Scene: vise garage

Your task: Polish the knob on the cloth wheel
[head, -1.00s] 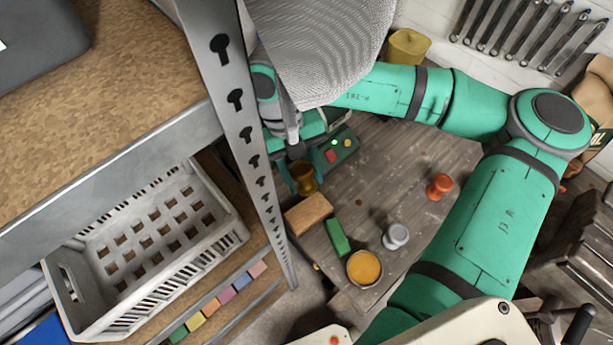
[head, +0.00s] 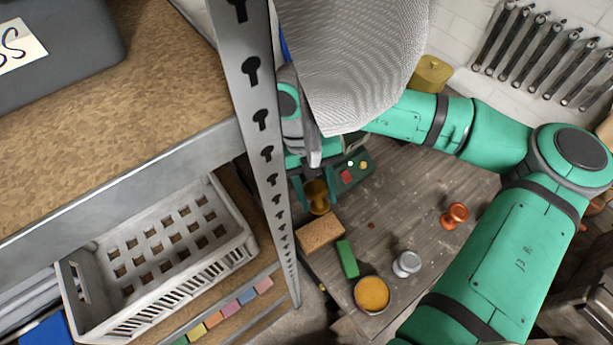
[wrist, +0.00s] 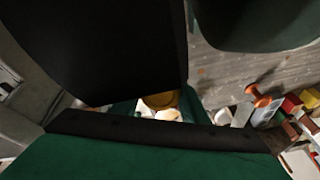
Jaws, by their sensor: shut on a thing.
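My gripper (head: 317,190) shows in the head view beside the shelf post, low over the bench, with a finger on each side of a brass knob (head: 318,203). The gripper is shut on this knob. In the wrist view a strip of brass (wrist: 160,100) shows between dark parts that hide most of it. A green machine with a control panel (head: 352,172) and small lit buttons stands just right of the gripper. I cannot make out the cloth wheel, nor whether the knob touches it.
On the wooden bench are a copper knob (head: 455,215), a silver knob (head: 407,263), a wood block (head: 320,232), a green bar (head: 347,258) and an orange-filled tin (head: 372,293). A perforated metal post (head: 267,150) stands close left, beside a shelf crate (head: 225,245).

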